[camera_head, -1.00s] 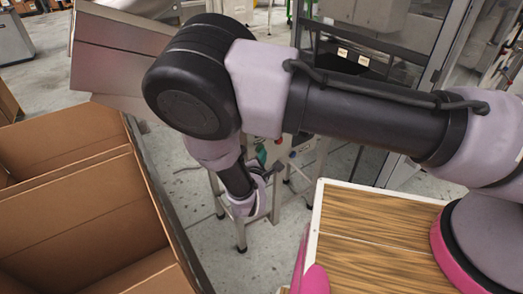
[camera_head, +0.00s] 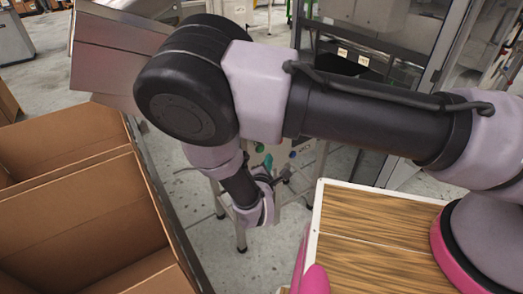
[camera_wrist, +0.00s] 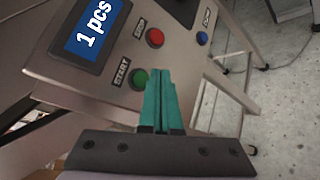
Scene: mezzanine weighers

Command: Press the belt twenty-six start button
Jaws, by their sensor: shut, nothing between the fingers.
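In the wrist view, a sloped metal control panel (camera_wrist: 118,62) carries a round green button (camera_wrist: 138,78) labelled START. A red button (camera_wrist: 155,38) labelled STOP is above it, and a blue button (camera_wrist: 202,38) is to the right. My gripper (camera_wrist: 160,72) has its teal fingers shut together and empty. The fingertips are beside the green button and overlap its right edge in the picture; I cannot tell whether they touch. In the head view, my gripper (camera_head: 267,162) is low in front of the panel, partly hidden by my wrist. No belt number is readable.
A display (camera_wrist: 93,30) reading "1 pcs" is on the panel. Open cardboard boxes (camera_head: 75,215) fill the left of the head view. A wooden-topped surface with a white edge (camera_head: 365,225) is at lower right. Grey floor shows between them.

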